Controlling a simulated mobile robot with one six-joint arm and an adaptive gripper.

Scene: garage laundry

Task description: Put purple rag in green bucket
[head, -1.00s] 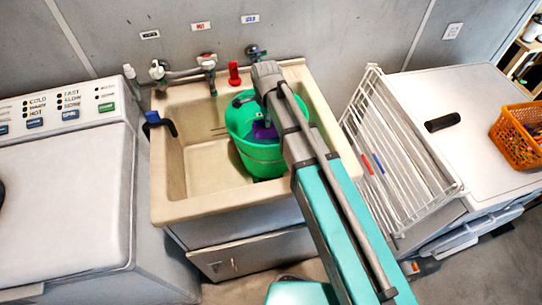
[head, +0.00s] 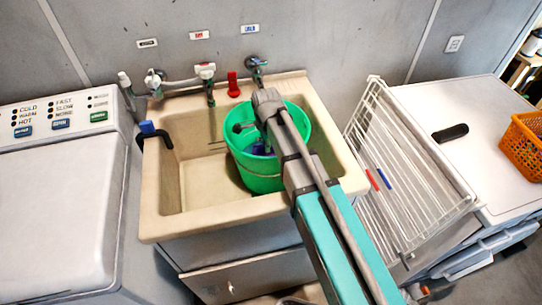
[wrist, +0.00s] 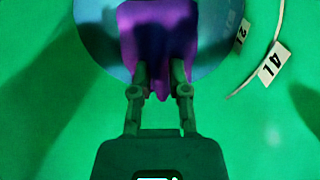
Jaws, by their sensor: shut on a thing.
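The green bucket (head: 262,179) stands in the right part of the beige sink basin. My gripper (wrist: 160,76) is inside the bucket, with its fingers shut on the purple rag (wrist: 158,28). The rag hangs between and beyond the fingertips, over the round bluish bottom area (wrist: 100,40) of the bucket. In the head view my arm hides part of the bucket and most of the gripper. Only a small bluish-purple patch shows inside the bucket there. I cannot tell whether the rag touches the bottom.
The sink (head: 205,222) has taps along its back edge and a red object (head: 233,86) by them. A washing machine (head: 60,210) stands left. A white wire rack (head: 410,175) stands close right. An orange basket (head: 525,145) sits on the white top beyond. The sink's left part is clear.

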